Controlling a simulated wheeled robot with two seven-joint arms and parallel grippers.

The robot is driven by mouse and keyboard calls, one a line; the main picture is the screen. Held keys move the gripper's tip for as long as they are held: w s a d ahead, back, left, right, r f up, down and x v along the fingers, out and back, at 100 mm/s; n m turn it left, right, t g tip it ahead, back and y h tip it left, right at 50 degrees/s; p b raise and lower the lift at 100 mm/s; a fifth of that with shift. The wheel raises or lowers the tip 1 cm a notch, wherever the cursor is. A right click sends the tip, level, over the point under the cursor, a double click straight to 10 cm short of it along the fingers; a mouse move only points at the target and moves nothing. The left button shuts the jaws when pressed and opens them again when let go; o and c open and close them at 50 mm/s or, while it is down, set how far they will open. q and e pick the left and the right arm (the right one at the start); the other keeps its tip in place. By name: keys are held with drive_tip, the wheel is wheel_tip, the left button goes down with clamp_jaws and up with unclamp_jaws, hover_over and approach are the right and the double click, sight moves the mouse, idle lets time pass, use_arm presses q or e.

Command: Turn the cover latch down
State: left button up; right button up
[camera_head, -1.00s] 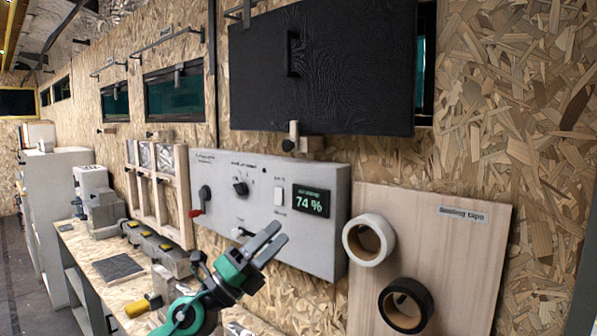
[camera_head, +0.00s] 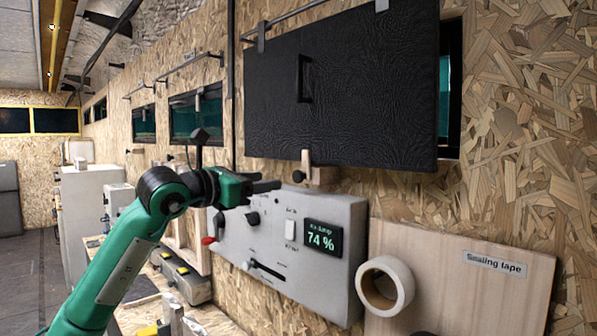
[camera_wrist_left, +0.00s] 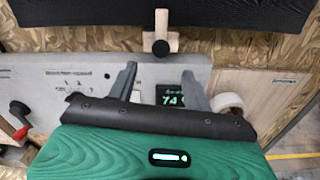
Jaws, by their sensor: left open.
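The cover latch (camera_head: 306,159) is a small upright wooden piece with a black knob at the bottom edge of the black cover (camera_head: 345,85). Its upper end overlaps the cover's lower edge. In the left wrist view the latch (camera_wrist_left: 161,22) stands upright beyond my fingers, with its knob at its lower end. My left gripper (camera_head: 268,186) is open and empty, left of and slightly below the latch, apart from it. In the left wrist view the fingers (camera_wrist_left: 160,74) are spread, with the latch above the gap between them. My right gripper is in neither view.
A grey control box (camera_head: 340,278) with knobs, a red-handled lever and a display reading 74 % is below the latch. A white tape roll (camera_head: 398,285) hangs on a wooden board (camera_head: 500,285) at right. A workbench with yellow-marked items runs along the left.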

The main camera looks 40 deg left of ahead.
sight(296, 177)
use_arm(q)
drive_tip(key=w+p, duration=0.2)
drive_tip(key=w, duration=0.1)
drive_tip(key=w+p, duration=0.2)
drive_tip(key=w, duration=0.1)
drive_tip(key=w+p, duration=0.1)
drive_tip(key=w, duration=0.1)
drive_tip(key=shift+w+d+r+p, duration=0.25)
drive_tip(key=shift+w+d+p, duration=0.15)
drive_tip(key=shift+w+d+f+p, duration=0.1)
drive_tip(key=shift+w+p, duration=0.15)
drive_tip(key=shift+w, duration=0.2)
drive_tip(key=shift+w+d+f+p, duration=0.1)
drive_tip(key=shift+w+p, duration=0.15)
drive_tip(key=shift+w, duration=0.15)
drive_tip(key=shift+c, duration=0.2)
drive_tip(key=c, duration=0.9)
